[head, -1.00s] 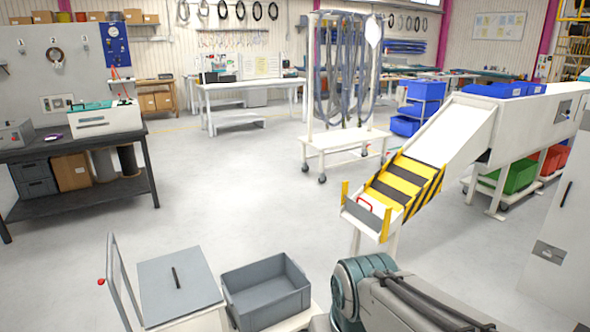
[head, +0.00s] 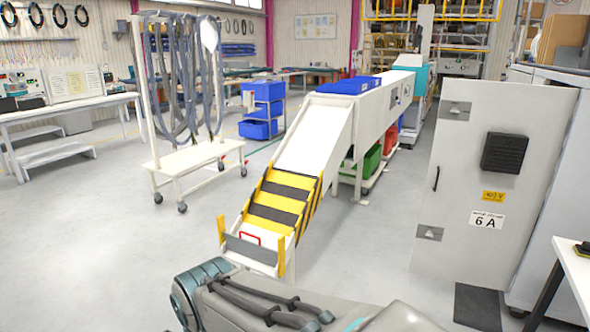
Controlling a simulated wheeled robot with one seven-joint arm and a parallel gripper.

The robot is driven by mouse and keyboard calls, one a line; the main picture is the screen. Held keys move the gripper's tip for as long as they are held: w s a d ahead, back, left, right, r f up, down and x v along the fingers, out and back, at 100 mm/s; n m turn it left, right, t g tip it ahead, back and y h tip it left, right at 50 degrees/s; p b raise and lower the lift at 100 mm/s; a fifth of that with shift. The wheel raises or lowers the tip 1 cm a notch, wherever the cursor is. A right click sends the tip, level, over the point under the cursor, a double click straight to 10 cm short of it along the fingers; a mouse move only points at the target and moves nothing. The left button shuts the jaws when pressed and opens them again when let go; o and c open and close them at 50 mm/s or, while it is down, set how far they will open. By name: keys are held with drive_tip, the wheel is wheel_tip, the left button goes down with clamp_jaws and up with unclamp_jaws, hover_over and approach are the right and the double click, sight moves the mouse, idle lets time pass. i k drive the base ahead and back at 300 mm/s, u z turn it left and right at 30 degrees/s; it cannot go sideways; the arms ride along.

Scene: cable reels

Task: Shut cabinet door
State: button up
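The cabinet door (head: 462,205) is a light grey panel at the right of the head view. It stands swung open, with a dark handle on its left side, a black vent, a yellow label and a "6 A" sign. The cabinet (head: 555,150) is behind it at the right edge, mostly hidden by the door. My arm shows at the bottom of the view, below and left of the door and apart from it in the picture. My gripper is not in view.
A white chute (head: 312,140) with a yellow and black striped end stands left of the door. A cable rack trolley (head: 200,158) is further left. A white table (head: 575,265) is at the right edge. A dark mat (head: 477,307) lies below the door. Open floor is at left.

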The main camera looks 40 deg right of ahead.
sight(481, 223)
drive_tip(key=z, duration=2.3)
drive_tip(key=i, duration=2.55)
